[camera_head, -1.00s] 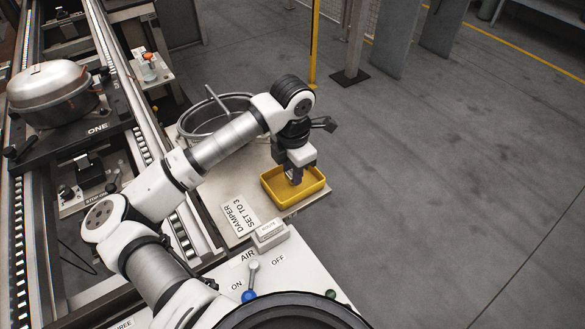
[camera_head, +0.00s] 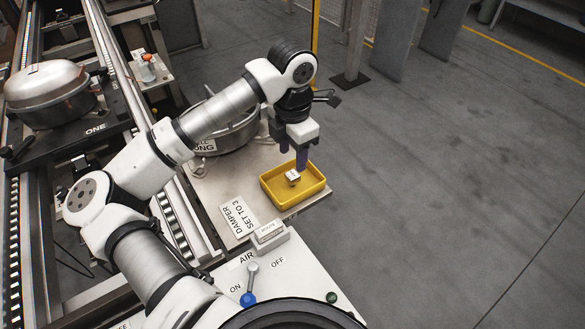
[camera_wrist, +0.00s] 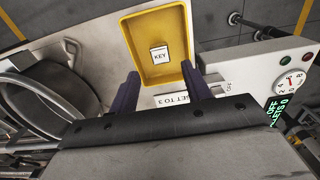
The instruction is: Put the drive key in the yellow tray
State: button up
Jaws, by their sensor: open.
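The yellow tray (camera_head: 272,184) stands on a light plate beside the rail frame. The drive key (camera_head: 292,177), a small block with a white face, lies inside the tray on its floor. In the wrist view the key (camera_wrist: 160,55) shows the word KEY, with the tray (camera_wrist: 137,27) around it. My gripper (camera_head: 292,158) is above the tray's far side, with its fingers pointing down. In the wrist view its two dark fingers (camera_wrist: 162,92) are wide apart with nothing between them. The key is apart from the fingers.
A round metal pan (camera_head: 228,128) stands behind the tray. A DAMPER SET TO 3 label (camera_head: 237,217) and a small grey block (camera_head: 269,235) lie in front. An air lever (camera_head: 250,283) is nearer. Open floor lies right of the plate.

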aim_at(292, 174)
notch_tip(292, 174, up, 6)
jog(key=shift+f+b, duration=0.1)
jog(key=shift+b, duration=0.35)
dwell(0.3)
